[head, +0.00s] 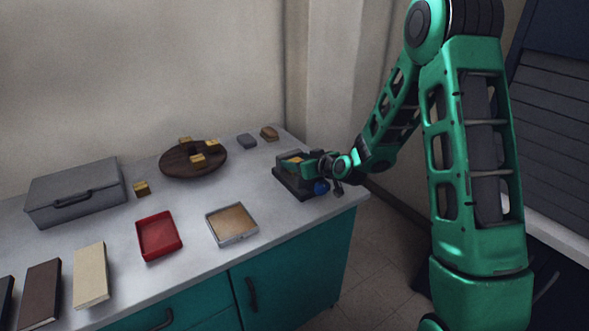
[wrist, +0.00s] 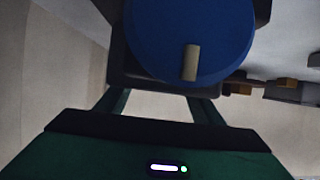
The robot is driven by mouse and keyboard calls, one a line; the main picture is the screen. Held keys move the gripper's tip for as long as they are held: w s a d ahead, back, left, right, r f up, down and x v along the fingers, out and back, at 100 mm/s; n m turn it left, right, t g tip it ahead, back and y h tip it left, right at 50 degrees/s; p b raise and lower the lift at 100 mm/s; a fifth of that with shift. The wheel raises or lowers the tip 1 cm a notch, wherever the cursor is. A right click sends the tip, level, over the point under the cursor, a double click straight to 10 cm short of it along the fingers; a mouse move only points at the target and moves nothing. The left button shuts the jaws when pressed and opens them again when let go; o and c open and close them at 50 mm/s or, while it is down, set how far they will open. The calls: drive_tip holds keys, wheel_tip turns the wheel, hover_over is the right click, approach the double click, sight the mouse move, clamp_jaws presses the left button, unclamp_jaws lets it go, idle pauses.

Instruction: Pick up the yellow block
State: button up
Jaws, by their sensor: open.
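Several small yellowish blocks show in the head view. Some sit on the round dark wooden board (head: 178,163), one of them a yellow block (head: 198,160) near its front. Another yellowish block (head: 142,188) lies on the counter left of the board. A yellowish patch (head: 294,159) shows at the dark box (head: 298,188), beside my gripper; I cannot tell what it is. My gripper (head: 294,165) is open at the top of this box. In the wrist view, a large blue round part (wrist: 185,35) with a pale bar hides the ends of my fingers.
A red tray (head: 178,243) and a metal-rimmed tray (head: 210,226) lie in front. A grey case (head: 75,210) stands at left, with book-like slabs before it. The middle counter has bare space.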

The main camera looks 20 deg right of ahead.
drive_tip(key=shift+c, duration=0.2)
drive_tip(key=c, duration=1.1)
drive_tip(key=shift+r, duration=0.1)
drive_tip(key=shift+c, duration=0.2)
